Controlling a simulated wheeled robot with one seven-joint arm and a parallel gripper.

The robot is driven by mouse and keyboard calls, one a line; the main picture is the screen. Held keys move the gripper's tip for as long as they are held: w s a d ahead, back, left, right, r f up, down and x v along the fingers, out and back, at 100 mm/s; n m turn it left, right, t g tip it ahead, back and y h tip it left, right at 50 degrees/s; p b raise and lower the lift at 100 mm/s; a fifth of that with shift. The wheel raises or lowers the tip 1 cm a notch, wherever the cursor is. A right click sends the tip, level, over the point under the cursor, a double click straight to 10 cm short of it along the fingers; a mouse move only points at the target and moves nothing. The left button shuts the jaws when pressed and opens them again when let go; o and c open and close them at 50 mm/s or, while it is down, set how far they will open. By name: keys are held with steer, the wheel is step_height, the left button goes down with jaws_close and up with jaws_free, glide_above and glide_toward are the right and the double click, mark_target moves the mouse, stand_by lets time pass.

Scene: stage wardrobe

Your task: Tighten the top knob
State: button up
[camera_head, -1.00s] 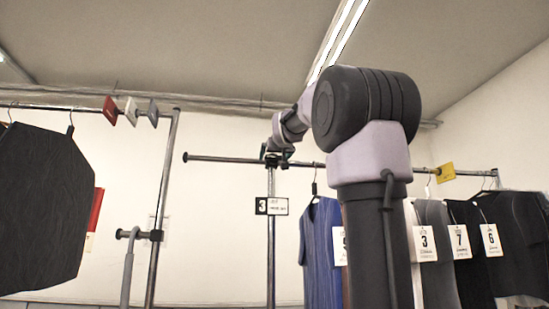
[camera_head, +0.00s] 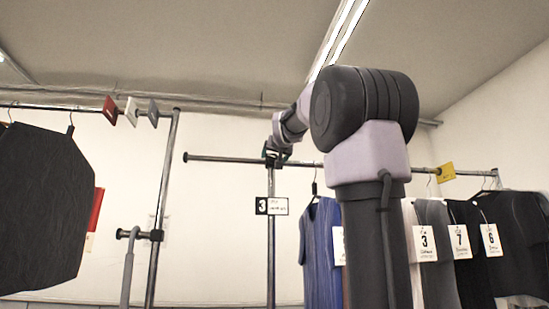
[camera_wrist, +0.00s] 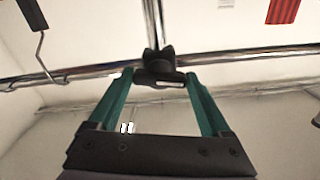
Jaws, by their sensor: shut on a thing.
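The top knob (camera_wrist: 158,68) is a black lobed knob where the upright post meets the horizontal rail, seen in the wrist view. My gripper (camera_wrist: 158,78) has green fingers, one on each side of the knob, and is shut on it. In the head view my gripper (camera_head: 276,155) is small at the top of the post, below the end of my arm, and the knob is largely hidden there. The rail (camera_head: 225,158) runs level across the post (camera_head: 271,240).
A blue garment (camera_head: 321,250) and several tagged dark garments (camera_head: 515,235) hang to the right. A second rack (camera_head: 165,180) with a dark garment (camera_head: 40,205) stands at left.

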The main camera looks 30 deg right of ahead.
steer(key=m, duration=1.1)
steer(key=shift+m, duration=2.2)
steer(key=shift+f, duration=0.1)
steer(key=o, duration=1.2)
steer(key=shift+c, duration=0.2)
steer(key=v, duration=1.1)
steer(key=shift+w, duration=0.1)
